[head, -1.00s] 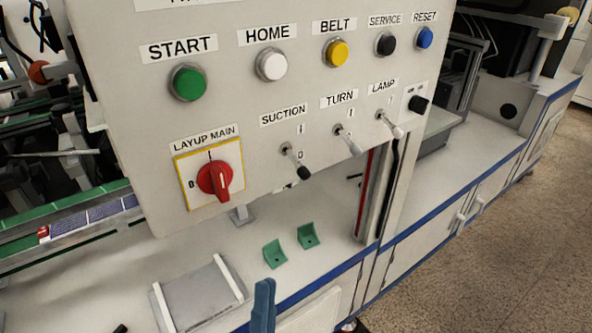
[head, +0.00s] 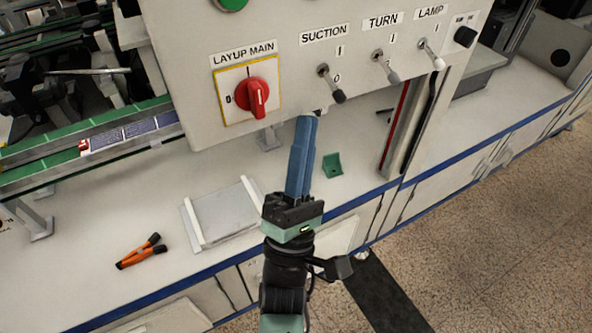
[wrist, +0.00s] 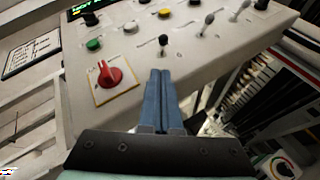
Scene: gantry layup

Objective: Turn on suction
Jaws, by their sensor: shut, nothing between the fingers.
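The SUCTION toggle switch (head: 331,84) is on the white control panel (head: 290,60), under its label. Its dark-tipped lever points down toward the 0 mark. In the wrist view the suction switch (wrist: 163,43) stands just beyond my fingertips. My gripper (head: 307,122) has long blue fingers held together with nothing between them. In the head view its tips are below and left of the switch lever, apart from it in the picture. The wrist view also shows the shut fingers (wrist: 160,76) pointing at the panel just under the switch.
The red LAYUP MAIN knob (head: 254,95) is left of the switch. The TURN switch (head: 384,66) and LAMP switch (head: 431,54) are to its right. Orange-handled pliers (head: 140,252), a grey tray (head: 186,220) and a green bracket (head: 332,166) are on the bench below.

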